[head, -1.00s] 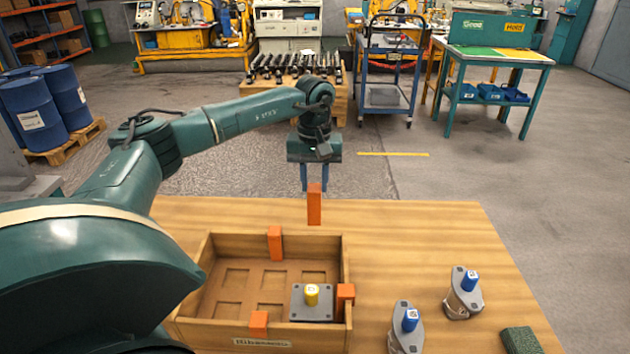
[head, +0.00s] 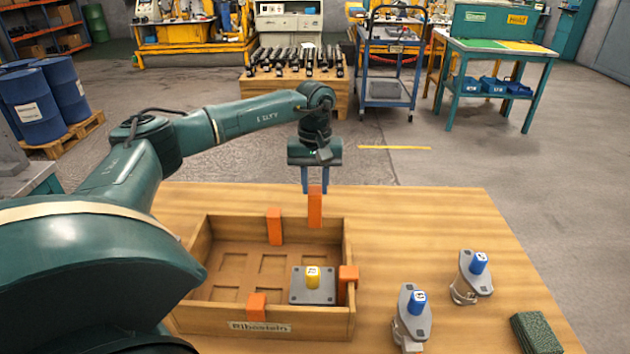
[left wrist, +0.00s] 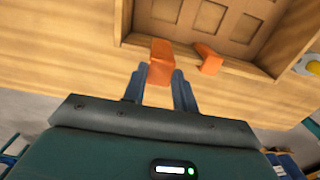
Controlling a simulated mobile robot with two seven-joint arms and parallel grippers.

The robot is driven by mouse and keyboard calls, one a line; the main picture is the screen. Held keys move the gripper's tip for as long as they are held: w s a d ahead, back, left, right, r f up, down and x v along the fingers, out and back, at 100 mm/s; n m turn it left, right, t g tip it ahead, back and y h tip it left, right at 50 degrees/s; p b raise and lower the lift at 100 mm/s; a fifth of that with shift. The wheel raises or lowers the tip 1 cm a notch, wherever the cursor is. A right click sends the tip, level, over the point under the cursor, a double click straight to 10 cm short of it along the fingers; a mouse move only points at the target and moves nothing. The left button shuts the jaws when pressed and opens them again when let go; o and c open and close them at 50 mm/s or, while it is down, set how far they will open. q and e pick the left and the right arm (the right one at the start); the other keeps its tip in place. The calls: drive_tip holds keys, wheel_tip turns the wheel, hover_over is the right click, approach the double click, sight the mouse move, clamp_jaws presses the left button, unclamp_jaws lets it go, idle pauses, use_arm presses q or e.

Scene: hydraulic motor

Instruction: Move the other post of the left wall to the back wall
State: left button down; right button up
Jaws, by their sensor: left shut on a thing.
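My left gripper (head: 315,188) is shut on an upright orange post (head: 315,208) at the back wall of the wooden crate (head: 250,328). The held post's lower end overlaps that wall in the head view; whether it touches is unclear. In the left wrist view the held post (left wrist: 161,62) is between the fingers, with another post beside it. That other post (head: 274,227) sits on the back wall, to the left. One post (head: 348,275) is on the right wall and one (head: 257,304) on the front wall. The left wall shows no post, though my arm covers part of it.
A grey plate with a yellow-capped part (head: 313,277) lies in the crate's front right corner. Two grey parts with blue caps (head: 413,302) (head: 479,263) and a green block (head: 535,332) stand on the table to the right. The table's back right is clear.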

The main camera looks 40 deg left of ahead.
sight(315, 207)
use_arm(q)
wheel_tip(315, 207, down, 2)
drive_tip(key=shift+f+b, duration=0.1)
drive_tip(key=shift+b, duration=0.45)
drive_tip(key=shift+f+b, duration=0.75)
drive_tip(key=shift+f, duration=0.9)
use_arm(e)
drive_tip(key=shift+w+a+f+m, duration=0.15)
drive_tip(key=shift+f+m, duration=0.25)
drive_tip(key=shift+f, duration=0.45)
use_arm(q)
drive_tip(key=shift+f, duration=0.1)
use_arm(e)
drive_tip(key=shift+r, duration=0.1)
use_arm(q)
drive_tip(key=shift+f+b, duration=0.25)
drive_tip(key=shift+b, duration=0.1)
use_arm(e)
drive_tip(key=shift+f, duration=0.4)
use_arm(q)
drive_tip(key=shift+f, duration=0.35)
use_arm(e)
drive_tip(key=shift+f, duration=0.15)
use_arm(q)
drive_tip(key=c, duration=1)
unclamp_jaws()
drive_tip(key=shift+c, duration=0.2)
use_arm(e)
drive_tip(key=shift+r, duration=0.2)
